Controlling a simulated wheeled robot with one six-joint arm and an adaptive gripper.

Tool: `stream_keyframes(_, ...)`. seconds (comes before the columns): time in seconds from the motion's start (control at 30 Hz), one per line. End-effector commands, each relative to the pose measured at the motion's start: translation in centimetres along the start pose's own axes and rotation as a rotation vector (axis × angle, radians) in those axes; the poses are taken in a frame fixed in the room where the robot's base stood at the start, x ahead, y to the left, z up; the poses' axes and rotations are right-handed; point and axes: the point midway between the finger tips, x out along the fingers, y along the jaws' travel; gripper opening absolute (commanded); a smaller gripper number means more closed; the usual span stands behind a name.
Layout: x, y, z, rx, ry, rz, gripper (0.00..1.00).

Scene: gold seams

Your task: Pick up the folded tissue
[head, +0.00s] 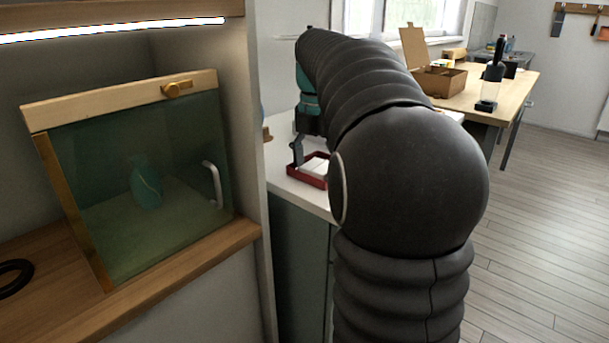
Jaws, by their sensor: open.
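A white, flat thing that looks like the folded tissue (317,168) lies in a small red tray (305,180) on the white counter. My arm covers its right side. My gripper (297,165) is at the tray's left side, pointing down, with a dark finger close to the tray's rim. The gripper is open, and I see nothing held in it. My arm hides much of it, and I cannot tell whether a finger touches the tray or tissue.
Left of the counter (285,180), a glass-fronted cabinet (100,150) with a handle holds a teal vase (145,185) with a gold seam. A black ring (14,277) lies on the wooden shelf. A wooden table (515,88) stands back right. The floor (540,220) at right is clear.

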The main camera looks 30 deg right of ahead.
Motion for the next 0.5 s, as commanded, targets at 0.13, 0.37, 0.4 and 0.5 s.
stream_keyframes(0.13, 0.35, -0.01, -0.08, -0.001, 0.006, -0.005, 0.75)
stream_keyframes(0.37, 0.36, 0.05, -0.11, -0.001, 0.006, -0.005, 0.61)
stream_keyframes(0.4, 0.35, 0.04, -0.10, -0.001, 0.006, -0.005, 0.59)
stream_keyframes(0.5, 0.33, 0.01, -0.08, -0.001, 0.006, -0.005, 0.56)
